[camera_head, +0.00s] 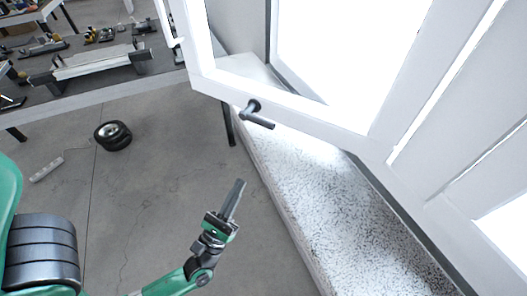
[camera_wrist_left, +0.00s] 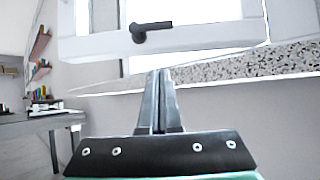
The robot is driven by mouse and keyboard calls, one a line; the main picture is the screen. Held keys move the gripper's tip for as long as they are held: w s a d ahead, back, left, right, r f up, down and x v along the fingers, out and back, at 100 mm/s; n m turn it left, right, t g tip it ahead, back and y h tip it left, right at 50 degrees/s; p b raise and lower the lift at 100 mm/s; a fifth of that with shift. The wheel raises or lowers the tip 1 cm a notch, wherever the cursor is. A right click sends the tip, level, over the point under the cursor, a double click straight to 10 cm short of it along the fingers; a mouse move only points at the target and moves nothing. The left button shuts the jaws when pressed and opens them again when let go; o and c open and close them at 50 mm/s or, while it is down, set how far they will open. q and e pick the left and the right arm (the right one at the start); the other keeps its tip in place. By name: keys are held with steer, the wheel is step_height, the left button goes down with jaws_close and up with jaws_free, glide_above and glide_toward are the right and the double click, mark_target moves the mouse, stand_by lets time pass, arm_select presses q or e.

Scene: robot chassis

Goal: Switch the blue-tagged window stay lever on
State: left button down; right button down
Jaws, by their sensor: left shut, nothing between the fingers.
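The window stay lever (camera_head: 257,117) is a dark handle on the lower rail of the white window frame (camera_head: 290,103). In the head view its arm points to the right and slightly down. The lever also shows in the left wrist view (camera_wrist_left: 151,29), above the fingertips, with its arm reaching right. I cannot make out a blue tag on it. My left gripper (camera_head: 237,186) is shut and empty, below and a little left of the lever, with a clear gap. Its closed fingers (camera_wrist_left: 160,75) point toward the lever in the wrist view. My right gripper is not in view.
A speckled stone sill (camera_head: 320,205) runs below the window on the right. A workbench (camera_head: 95,85) with tools stands at the upper left. A black wheel (camera_head: 113,135) and a white power strip (camera_head: 46,171) lie on the open grey floor.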

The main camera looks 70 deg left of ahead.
arm_select(q)
steer(key=shift+w+r, duration=0.15)
steer(key=s+d+r+p+x, duration=0.1)
steer(key=r+p+x, duration=0.1)
steer(key=x, duration=1.1)
steer(key=shift+p, duration=0.3)
steer(key=shift+s+d+r, duration=0.1)
steer(key=shift+d+r, duration=0.05)
steer(key=shift+d, duration=0.05)
